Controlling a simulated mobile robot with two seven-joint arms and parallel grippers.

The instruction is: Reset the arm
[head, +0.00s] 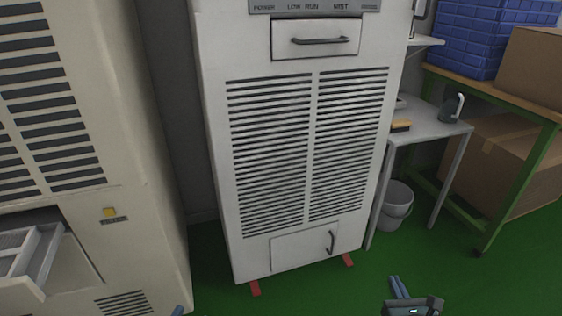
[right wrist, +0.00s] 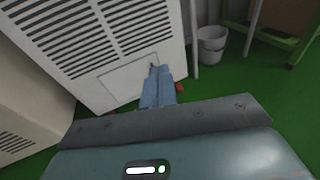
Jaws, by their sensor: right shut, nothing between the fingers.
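My right gripper (head: 397,281) is at the bottom right of the head view, over the green floor in front of the white cabinet. Its blue fingers are together and empty. In the right wrist view the closed fingers (right wrist: 158,75) point toward the lower door of the white cabinet (head: 218,150); I see no contact. Only a small blue tip, apparently of my left gripper (head: 178,311), shows at the bottom edge of the head view, so its state is hidden.
A beige cabinet (head: 150,215) with an open drawer (head: 32,262) stands at left. At right are a grey table (head: 432,128), a bucket (head: 395,208) and a green-framed workbench (head: 515,178) with boxes. Green floor is clear in front of the white cabinet.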

